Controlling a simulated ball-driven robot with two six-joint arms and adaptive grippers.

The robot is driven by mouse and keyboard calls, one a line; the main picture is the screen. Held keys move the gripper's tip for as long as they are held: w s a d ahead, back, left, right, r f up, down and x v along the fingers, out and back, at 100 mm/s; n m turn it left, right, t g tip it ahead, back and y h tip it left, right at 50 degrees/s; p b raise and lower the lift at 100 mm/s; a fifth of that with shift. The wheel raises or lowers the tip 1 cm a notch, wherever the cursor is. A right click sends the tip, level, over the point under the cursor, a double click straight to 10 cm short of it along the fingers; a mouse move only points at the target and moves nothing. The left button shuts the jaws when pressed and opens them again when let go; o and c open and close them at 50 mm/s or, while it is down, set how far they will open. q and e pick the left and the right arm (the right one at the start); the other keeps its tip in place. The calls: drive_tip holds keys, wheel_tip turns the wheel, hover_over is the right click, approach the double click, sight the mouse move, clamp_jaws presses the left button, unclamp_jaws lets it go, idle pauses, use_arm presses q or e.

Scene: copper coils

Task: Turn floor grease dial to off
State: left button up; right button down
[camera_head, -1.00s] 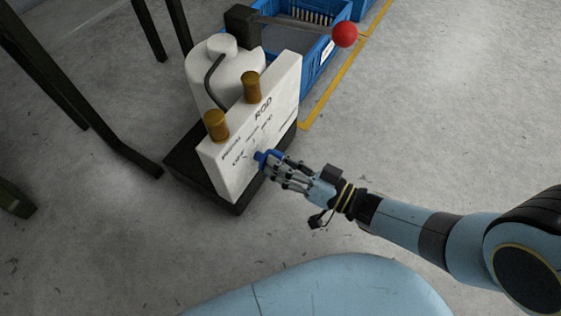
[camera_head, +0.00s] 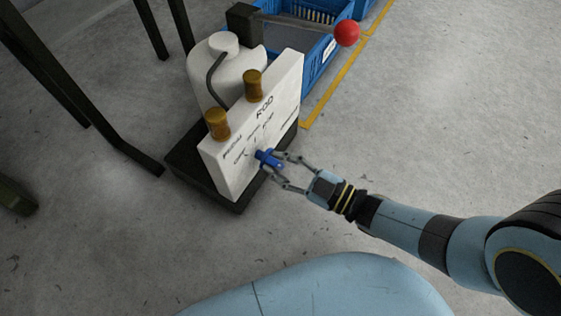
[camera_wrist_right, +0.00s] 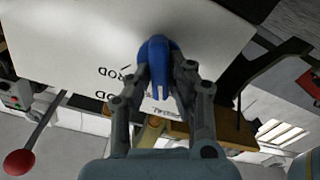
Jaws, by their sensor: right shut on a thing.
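The blue dial (camera_head: 267,156) sits on the front of an upright white panel (camera_head: 232,174) with black lettering, including "ROD". The dial also shows at the top centre of the right wrist view (camera_wrist_right: 157,55). My right gripper (camera_head: 275,164) has its two fingers on either side of the dial and is shut on it, as the right wrist view also shows (camera_wrist_right: 165,72). The fingers cover part of the dial, and I cannot tell which mark it points to. My left gripper is not in view.
A red ball (camera_head: 347,33) on a rod sticks out near a blue crate (camera_head: 325,72). Floor to the right is clear.

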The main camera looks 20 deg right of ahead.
drive_tip(key=shift+s+f+n, duration=0.1)
drive_tip(key=shift+n, duration=1.2)
drive_tip(key=c, duration=1.2)
unclamp_jaws()
drive_tip(key=shift+c, duration=0.2)
drive_tip(key=v, duration=1.2)
